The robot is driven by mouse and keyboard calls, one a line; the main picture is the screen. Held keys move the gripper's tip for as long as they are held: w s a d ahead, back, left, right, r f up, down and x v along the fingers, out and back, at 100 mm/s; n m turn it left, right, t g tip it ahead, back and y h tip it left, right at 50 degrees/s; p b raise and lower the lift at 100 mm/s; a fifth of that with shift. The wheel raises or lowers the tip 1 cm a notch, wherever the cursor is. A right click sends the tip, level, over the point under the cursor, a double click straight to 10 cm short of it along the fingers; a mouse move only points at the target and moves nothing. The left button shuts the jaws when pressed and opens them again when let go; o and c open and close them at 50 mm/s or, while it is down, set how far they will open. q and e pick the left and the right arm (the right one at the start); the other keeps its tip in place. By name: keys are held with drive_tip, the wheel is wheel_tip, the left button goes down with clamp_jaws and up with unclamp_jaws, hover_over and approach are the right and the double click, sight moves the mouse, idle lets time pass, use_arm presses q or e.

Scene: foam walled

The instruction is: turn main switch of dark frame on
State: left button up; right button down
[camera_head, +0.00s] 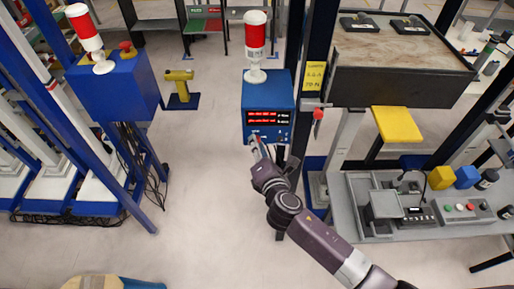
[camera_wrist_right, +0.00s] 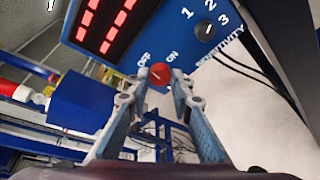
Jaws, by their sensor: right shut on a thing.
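A blue control box (camera_head: 285,93) with red displays is mounted beside a dark frame post (camera_head: 317,50). In the right wrist view its lower face shows a round red main switch (camera_wrist_right: 160,73) between the labels OFF and ON. My right gripper (camera_head: 256,142) is at the lower front of the box. In the wrist view its two fingers (camera_wrist_right: 157,84) are closed around the red switch, one on each side. I cannot tell clearly which label the switch points to. My left gripper is in neither view.
A sensitivity dial (camera_wrist_right: 203,30) sits beside the switch on the same face. A red-and-white beacon (camera_head: 255,38) stands on the box. Another blue box (camera_head: 125,88) stands on a blue frame at left. A cluttered grey bench (camera_head: 350,222) is at right; the floor at left centre is clear.

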drive_tip(key=shift+d+f+m+t+y+b, duration=0.1)
drive_tip(key=shift+f+m+t+y+b, duration=0.45)
drive_tip(key=shift+m+b, duration=2.4)
drive_tip(key=shift+a+r+m+t+y+b, duration=0.1)
drive_tip(key=shift+m+t+b, duration=0.9)
drive_tip(key=shift+m+b, duration=1.95)
drive_tip(key=shift+d+f+m+t+y+b, duration=0.2)
drive_tip(key=shift+m+t+b, duration=1.05)
drive_tip(key=shift+b, duration=2.9)
drive_tip(key=shift+a+m+g, duration=0.15)
drive_tip(key=shift+m+g, duration=0.35)
drive_tip(key=shift+m, duration=0.05)
drive_tip(key=c, duration=1.7)
unclamp_jaws()
drive_tip(key=shift+r, duration=0.1)
drive_tip(key=v, duration=1.2)
